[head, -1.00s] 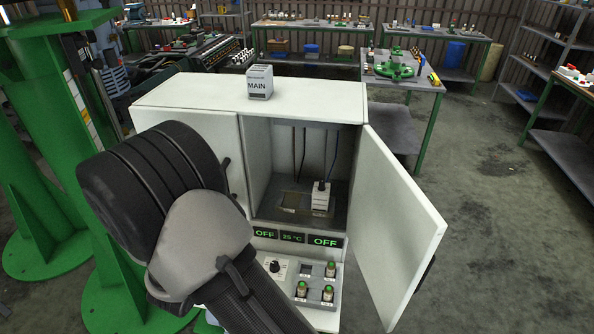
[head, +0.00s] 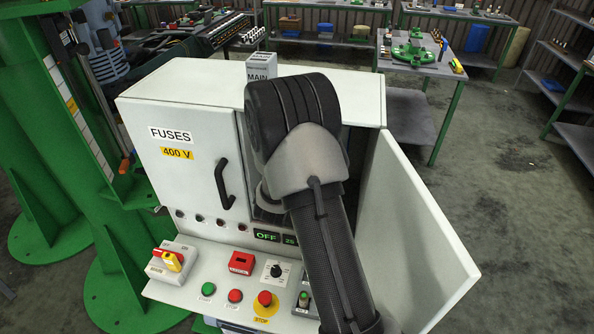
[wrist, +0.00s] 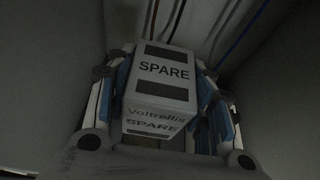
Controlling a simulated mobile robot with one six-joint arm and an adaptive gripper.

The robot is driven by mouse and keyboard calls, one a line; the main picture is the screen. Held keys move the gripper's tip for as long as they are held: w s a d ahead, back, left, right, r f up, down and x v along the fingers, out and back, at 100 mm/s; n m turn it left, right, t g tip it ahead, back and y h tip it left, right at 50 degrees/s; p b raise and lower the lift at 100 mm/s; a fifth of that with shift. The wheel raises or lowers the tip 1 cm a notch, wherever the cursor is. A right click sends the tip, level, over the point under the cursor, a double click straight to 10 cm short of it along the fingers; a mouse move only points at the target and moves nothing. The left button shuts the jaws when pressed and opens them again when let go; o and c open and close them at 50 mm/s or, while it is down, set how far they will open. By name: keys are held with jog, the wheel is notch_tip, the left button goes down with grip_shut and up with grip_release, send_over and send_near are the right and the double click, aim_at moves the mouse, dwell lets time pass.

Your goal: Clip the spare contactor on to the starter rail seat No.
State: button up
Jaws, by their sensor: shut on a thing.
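The spare contactor (wrist: 163,72), a white-grey block with dark bands and SPARE labels, is in the middle of the wrist view. My gripper (wrist: 163,95) is shut on it, with a blue-padded finger against each side. Dark walls and hanging wires around it in the wrist view show that it is inside the cabinet's open bay. In the head view my arm covers most of that bay, so the gripper, contactor and rail seats are hidden there. I cannot tell whether the contactor touches a seat.
The white cabinet (head: 330,84) has its right door (head: 415,235) swung open close beside my arm. The FUSES door (head: 188,180) is shut. A MAIN block (head: 261,69) stands on top. The control panel (head: 215,283) with buttons is below. Wires (wrist: 225,42) hang behind the contactor.

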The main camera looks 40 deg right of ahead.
jog(key=shift+b, duration=0.3)
notch_tip(320, 180, down, 6)
jog(key=b, duration=0.5)
jog(key=shift+r, duration=0.1)
jog(key=shift+b, duration=0.9)
dwell(1.4)
dwell(0.4)
jog(key=shift+f+b, duration=0.5)
jog(key=shift+f+b, duration=0.75)
jog(key=shift+f, duration=0.05)
jog(key=o, duration=1.4)
jog(key=shift+c, duration=0.2)
jog(key=shift+f, duration=0.1)
